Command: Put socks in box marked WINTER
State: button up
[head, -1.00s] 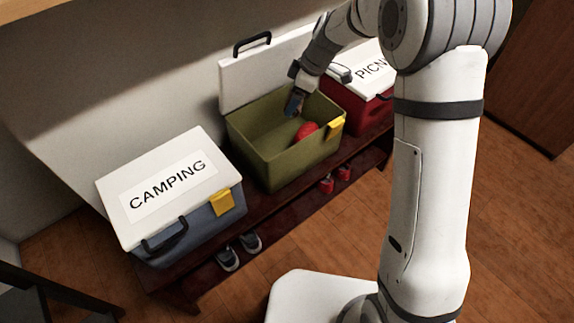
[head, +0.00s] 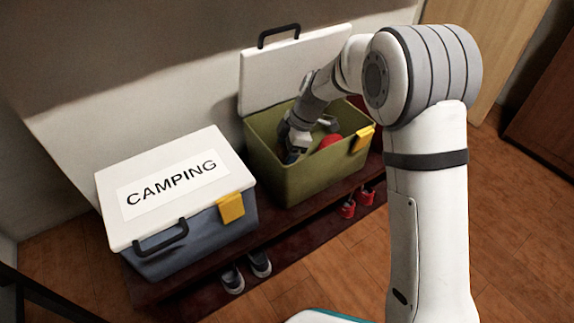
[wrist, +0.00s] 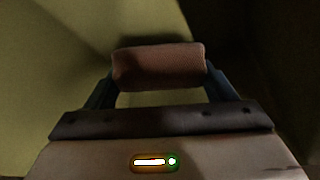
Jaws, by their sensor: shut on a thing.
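My gripper (head: 293,150) is down inside the open olive-green box (head: 325,180), near its left wall. In the wrist view my gripper (wrist: 158,72) is shut on a brownish-pink roll (wrist: 158,66) that looks like rolled socks, held crosswise between the dark fingers. The box's pale walls and a dark shadow show around it; its gap to the floor cannot be judged. In the head view the roll cannot be made out. The box's lid (head: 290,70) stands raised against the wall with its bare inner side facing me, so no marking can be read.
A closed blue box marked CAMPING (head: 170,190) stands left on the same dark bench. Grey shoes (head: 260,264) and red shoes (head: 348,208) are below. My arm hides the right side.

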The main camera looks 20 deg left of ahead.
jog(key=shift+f+b, duration=0.5)
jog(key=shift+f, duration=1.3)
jog(key=shift+f, duration=0.25)
jog(key=o, duration=1)
jog(key=shift+r, duration=0.1)
jog(key=shift+p+v, duration=2.1)
jog(key=shift+v, duration=4.05)
